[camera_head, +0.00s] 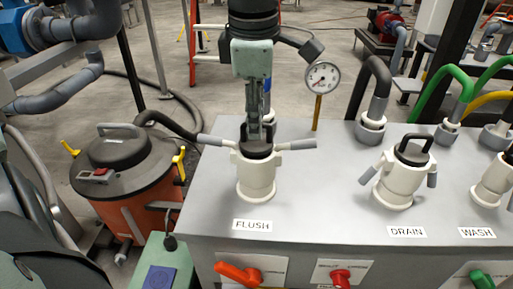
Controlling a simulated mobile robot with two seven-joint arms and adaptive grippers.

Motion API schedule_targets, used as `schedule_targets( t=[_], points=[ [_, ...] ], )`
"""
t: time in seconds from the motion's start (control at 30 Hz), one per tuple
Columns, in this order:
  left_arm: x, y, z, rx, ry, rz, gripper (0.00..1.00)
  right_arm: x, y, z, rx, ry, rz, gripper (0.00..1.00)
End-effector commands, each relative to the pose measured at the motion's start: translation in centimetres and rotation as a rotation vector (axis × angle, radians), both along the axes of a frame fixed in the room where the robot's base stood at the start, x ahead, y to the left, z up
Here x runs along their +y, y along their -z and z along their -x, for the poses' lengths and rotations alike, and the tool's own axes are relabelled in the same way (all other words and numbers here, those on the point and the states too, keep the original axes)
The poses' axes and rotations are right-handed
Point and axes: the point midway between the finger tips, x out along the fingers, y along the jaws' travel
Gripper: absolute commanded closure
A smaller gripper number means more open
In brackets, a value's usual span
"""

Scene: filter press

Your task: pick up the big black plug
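The big black plug (258,151) sits in the white FLUSH coupling (256,180) on the grey panel. The coupling's two grey-tipped levers stick out to the sides. My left gripper (257,136) comes down from the top of the picture, fingers pointing down, right at the plug's handle. The fingers overlap the handle in this view. I cannot tell whether they are closed on it. My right gripper is not in view.
The DRAIN coupling (398,181) holds another black-handled plug (413,149), with its levers down. A pressure gauge (322,77) and a bent black hose (372,80) stand behind. An orange drum (130,205) is at the left. Valve handles line the panel's front.

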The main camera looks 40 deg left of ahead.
Motion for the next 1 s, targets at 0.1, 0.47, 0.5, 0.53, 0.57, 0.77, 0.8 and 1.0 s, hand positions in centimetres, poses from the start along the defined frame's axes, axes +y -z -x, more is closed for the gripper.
schedule_targets(
  t=[0.1, 0.47, 0.5, 0.53, 0.57, 0.77, 0.8, 1.0],
  points=[
    [0.01, 0.18, -0.04, -0.001, 0.0, 0.001, 0.66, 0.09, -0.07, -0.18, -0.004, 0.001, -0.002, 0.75],
    [0.01, 0.14, -0.04, -0.001, 0.0, 0.001, 0.95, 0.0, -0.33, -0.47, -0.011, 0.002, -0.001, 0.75],
    [0.01, 0.14, -0.04, -0.001, 0.0, 0.001, 1.0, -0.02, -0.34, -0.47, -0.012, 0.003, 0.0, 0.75],
    [0.01, 0.13, -0.04, -0.001, 0.0, 0.001, 1.0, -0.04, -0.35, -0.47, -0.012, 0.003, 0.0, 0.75],
    [0.01, 0.13, -0.04, 0.0, 0.0, 0.0, 1.0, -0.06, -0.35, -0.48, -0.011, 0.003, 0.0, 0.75],
    [0.01, 0.12, -0.03, -0.001, 0.0, -0.001, 1.0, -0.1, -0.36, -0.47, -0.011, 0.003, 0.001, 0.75],
    [0.01, 0.12, -0.03, -0.001, 0.0, -0.001, 1.0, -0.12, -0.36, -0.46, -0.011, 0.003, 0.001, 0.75],
    [0.01, 0.05, -0.05, -0.001, 0.0, 0.0, 1.0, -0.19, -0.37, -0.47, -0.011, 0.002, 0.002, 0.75]
  ],
)
